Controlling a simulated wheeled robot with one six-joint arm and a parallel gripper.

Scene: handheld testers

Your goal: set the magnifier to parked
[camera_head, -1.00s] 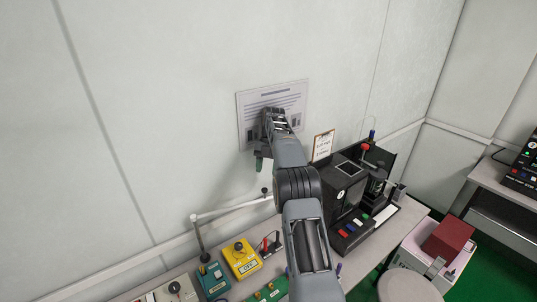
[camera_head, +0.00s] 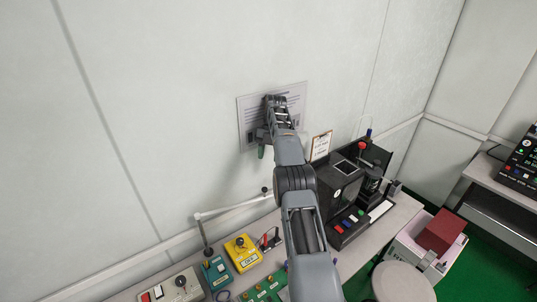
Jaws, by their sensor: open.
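A pale jointed arm (camera_head: 235,208), which looks like the magnifier's arm, rises from the back of the bench at the left and reaches right towards a dark joint. Its far end is behind my arm, so no lens can be made out. My gripper (camera_head: 265,140) is high above the bench, in front of the poster on the wall, above the pale arm's visible end and apart from it. It is open; its fingers are mostly hidden by my own wrist. A small dark green piece (camera_head: 262,152) shows below my wrist; I cannot tell what it is.
A yellow tester (camera_head: 242,252), a teal tester (camera_head: 215,271) and a grey box (camera_head: 172,287) stand on the bench. A black machine (camera_head: 345,190) stands right of my arm. A poster (camera_head: 298,100) hangs on the wall. A round stool (camera_head: 403,284) stands in front.

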